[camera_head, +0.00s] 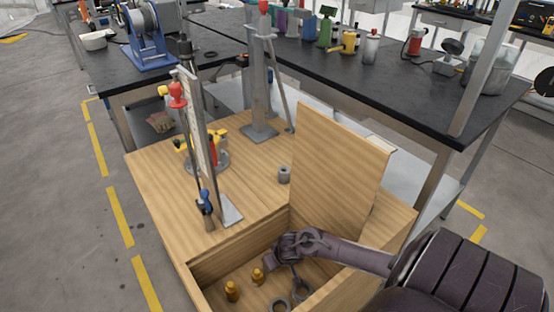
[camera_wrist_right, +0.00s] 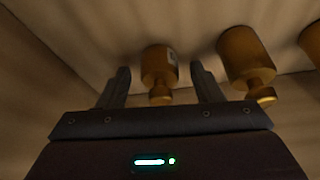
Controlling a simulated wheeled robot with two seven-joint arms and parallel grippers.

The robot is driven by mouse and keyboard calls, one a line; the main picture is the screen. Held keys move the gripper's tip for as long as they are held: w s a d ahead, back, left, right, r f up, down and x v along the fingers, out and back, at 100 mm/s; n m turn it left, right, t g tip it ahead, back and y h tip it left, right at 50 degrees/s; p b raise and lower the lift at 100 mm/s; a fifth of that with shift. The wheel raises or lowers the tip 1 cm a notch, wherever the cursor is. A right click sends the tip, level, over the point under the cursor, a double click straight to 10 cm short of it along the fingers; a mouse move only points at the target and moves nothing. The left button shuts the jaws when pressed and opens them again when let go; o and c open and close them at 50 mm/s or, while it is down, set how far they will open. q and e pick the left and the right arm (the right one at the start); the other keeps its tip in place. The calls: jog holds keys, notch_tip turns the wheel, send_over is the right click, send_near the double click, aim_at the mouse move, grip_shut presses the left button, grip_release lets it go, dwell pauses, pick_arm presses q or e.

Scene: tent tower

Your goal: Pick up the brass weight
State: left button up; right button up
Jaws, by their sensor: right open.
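Two small brass weights (camera_head: 232,290) (camera_head: 257,276) stand in the open compartment of the wooden box in the head view. My right gripper (camera_head: 286,248) reaches into this compartment from the right, just behind them. In the right wrist view its two dark fingers (camera_wrist_right: 159,74) are spread apart. One knobbed brass weight (camera_wrist_right: 160,62) shows between the fingertips, with a gap on each side. A second brass weight (camera_wrist_right: 245,55) is just outside the right finger, and a third (camera_wrist_right: 312,40) is cut off at the right edge. My left gripper is not in view.
The compartment walls and a raised wooden lid (camera_head: 335,160) stand close around my right arm. Grey rings (camera_head: 300,288) lie in the compartment. A grey cylinder (camera_head: 284,175) and an upright stand (camera_head: 262,95) are on the wooden top. Black benches (camera_head: 400,85) lie behind.

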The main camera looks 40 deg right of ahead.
jog(key=shift+c, duration=0.4)
jog(key=shift+r, duration=0.1)
jog(key=c, duration=1.2)
jog(key=shift+r, duration=0.1)
